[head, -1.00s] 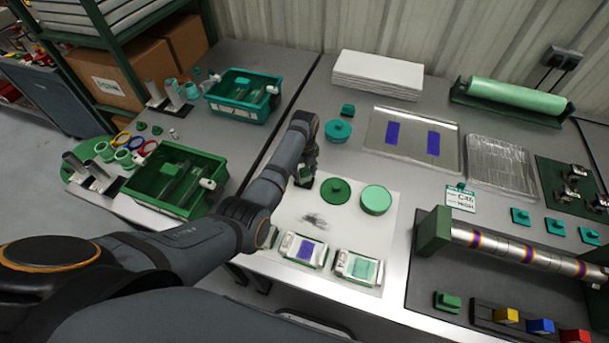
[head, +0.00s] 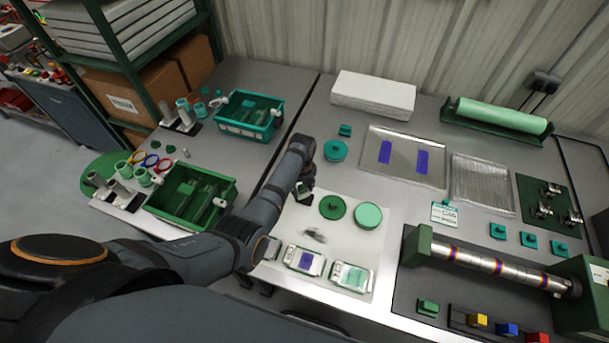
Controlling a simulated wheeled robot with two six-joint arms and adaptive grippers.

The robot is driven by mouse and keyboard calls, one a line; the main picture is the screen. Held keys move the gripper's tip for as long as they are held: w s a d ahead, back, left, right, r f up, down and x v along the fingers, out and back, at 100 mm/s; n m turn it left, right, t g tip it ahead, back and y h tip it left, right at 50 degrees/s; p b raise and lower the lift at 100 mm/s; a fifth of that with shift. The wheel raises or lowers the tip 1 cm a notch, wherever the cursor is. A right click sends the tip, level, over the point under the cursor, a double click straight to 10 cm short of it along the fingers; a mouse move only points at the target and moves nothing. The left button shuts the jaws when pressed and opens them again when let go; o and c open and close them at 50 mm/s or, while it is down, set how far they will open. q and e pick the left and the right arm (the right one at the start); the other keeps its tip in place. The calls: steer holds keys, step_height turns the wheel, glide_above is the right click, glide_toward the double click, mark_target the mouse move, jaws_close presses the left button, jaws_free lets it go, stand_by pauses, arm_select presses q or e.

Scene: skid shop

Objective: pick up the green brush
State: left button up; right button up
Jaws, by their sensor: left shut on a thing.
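My left gripper (head: 303,190) points down over the back left part of the white mat (head: 290,222), just left of the dark green disc. It is shut on a small dark green thing at its fingertips, which I take to be the green brush. The brush is mostly hidden by the fingers and my arm, so its shape and whether it touches the mat cannot be made out. My right gripper is not in view.
A dark green disc (head: 332,207) and a lighter green round tin (head: 367,215) stand right of the gripper. A green bin (head: 230,190) stands left. A teal round pot (head: 335,150) is behind.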

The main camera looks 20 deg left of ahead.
arm_select(q)
steer(key=s+r+p, duration=0.4)
steer(key=s+r, duration=0.1)
steer(key=s, duration=0.5)
steer(key=shift+s+d+r+p, duration=0.2)
steer(key=shift+d+r+p, duration=0.1)
steer(key=shift+d+p, duration=0.1)
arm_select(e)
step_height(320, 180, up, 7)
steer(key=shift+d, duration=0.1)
arm_select(q)
steer(key=o, duration=0.7)
steer(key=c, duration=0.5)
